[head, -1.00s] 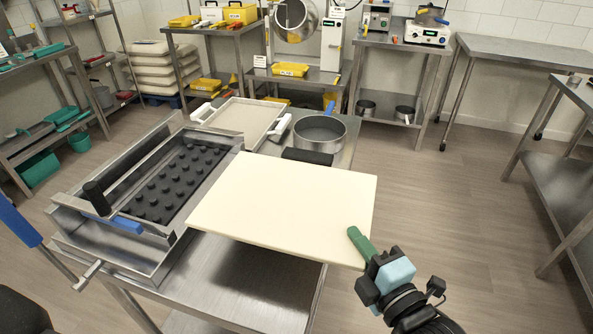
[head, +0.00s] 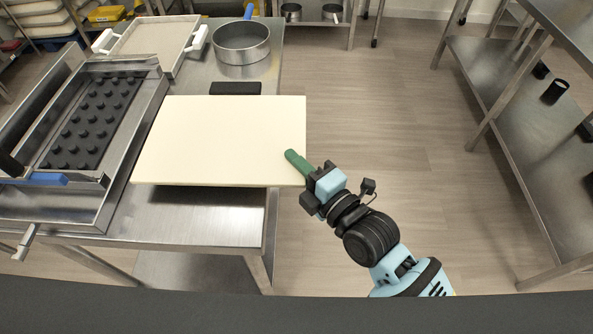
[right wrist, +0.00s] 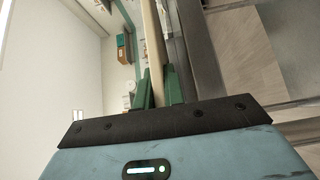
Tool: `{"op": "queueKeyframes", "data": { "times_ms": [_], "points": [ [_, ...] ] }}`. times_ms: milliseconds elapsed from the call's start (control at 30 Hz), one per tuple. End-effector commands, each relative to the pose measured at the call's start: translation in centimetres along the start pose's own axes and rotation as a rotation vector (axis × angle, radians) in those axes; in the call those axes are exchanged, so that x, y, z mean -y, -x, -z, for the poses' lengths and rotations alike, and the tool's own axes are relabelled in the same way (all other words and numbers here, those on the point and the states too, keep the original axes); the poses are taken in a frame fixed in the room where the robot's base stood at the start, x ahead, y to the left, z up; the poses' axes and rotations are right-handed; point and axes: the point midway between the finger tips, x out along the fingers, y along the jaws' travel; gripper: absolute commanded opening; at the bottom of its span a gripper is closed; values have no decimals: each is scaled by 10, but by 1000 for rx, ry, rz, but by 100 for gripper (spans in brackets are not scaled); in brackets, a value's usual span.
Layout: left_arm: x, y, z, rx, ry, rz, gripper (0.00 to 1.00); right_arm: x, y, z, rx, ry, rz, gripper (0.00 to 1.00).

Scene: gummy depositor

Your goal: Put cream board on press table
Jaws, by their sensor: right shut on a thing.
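The cream board (head: 220,140) is a flat pale slab over the right part of the steel table (head: 215,225). Its right edge reaches past the table's side, and a dark shadow shows under its front edge; it looks held a little above the top. My right gripper (head: 296,162) has green fingers shut on the board's right front edge. In the right wrist view the board (right wrist: 153,45) shows edge-on between the green fingers (right wrist: 158,88). My left gripper is not in view. I cannot tell which table is the press table.
A steel tray (head: 120,205) with a black studded mould (head: 92,122) stands left of the board. Behind are a black block (head: 235,88), a round sieve (head: 241,45) and a white-handled frame (head: 150,40). Open floor (head: 375,110) lies right, before a steel shelf table (head: 490,85).

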Motion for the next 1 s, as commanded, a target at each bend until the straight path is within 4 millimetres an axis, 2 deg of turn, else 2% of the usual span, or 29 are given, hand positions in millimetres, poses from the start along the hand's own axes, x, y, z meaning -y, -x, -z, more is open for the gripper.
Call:
{"op": "queueKeyframes", "data": {
  "times_ms": [233,667,700,833,1000],
  "points": [
    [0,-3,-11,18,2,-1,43,29,0,0,1,-3,-4,0],
    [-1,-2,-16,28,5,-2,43,33,0,0,1,-1,-7,0],
    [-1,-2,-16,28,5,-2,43,36,0,0,0,1,3,16],
    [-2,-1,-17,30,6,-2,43,35,0,0,0,0,3,33],
    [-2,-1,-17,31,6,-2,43,36,0,0,0,-1,3,33]
  ]
}}
